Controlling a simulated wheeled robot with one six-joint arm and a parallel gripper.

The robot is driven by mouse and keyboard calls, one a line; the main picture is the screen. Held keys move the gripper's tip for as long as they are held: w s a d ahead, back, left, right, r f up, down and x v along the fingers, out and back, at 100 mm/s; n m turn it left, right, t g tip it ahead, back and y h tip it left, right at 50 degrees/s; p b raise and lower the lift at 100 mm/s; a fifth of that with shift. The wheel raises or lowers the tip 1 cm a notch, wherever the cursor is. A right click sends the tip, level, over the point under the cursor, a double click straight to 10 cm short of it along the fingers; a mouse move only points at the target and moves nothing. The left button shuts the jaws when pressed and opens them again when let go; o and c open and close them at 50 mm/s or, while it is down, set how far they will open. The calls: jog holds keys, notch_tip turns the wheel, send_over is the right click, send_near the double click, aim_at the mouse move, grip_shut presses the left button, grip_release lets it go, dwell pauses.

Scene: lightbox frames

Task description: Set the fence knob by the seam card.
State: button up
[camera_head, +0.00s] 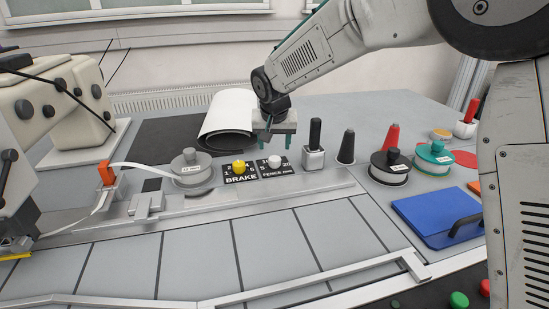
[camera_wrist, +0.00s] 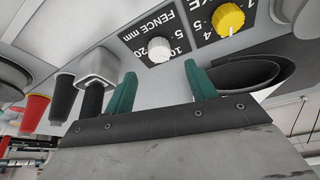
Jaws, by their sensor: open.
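The fence knob (camera_head: 275,161) is a white knob on a black plate marked FENCE mm, with numbers around it. In the wrist view the fence knob (camera_wrist: 160,49) sits ahead of my fingers, with 5, 10, 15 and 20 marks partly readable; I cannot tell its exact setting. My gripper (camera_head: 275,135) is open and empty, pointing down above and just behind the knob, apart from it. Its green fingers (camera_wrist: 163,88) stand on either side of the knob in the wrist view. I cannot make out a seam card.
A yellow brake knob (camera_head: 239,167) is just left of the fence knob. A metal block with a black handle (camera_head: 314,150) stands right, then black and red cones. A grey roll (camera_head: 190,167), a blue folder (camera_head: 438,216) and rolled sheets (camera_head: 229,113) lie around.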

aim_at(274, 159)
jog(key=x, duration=0.7)
jog(key=shift+w+f, duration=0.15)
jog(key=shift+f, duration=0.15)
jog(key=c, duration=1)
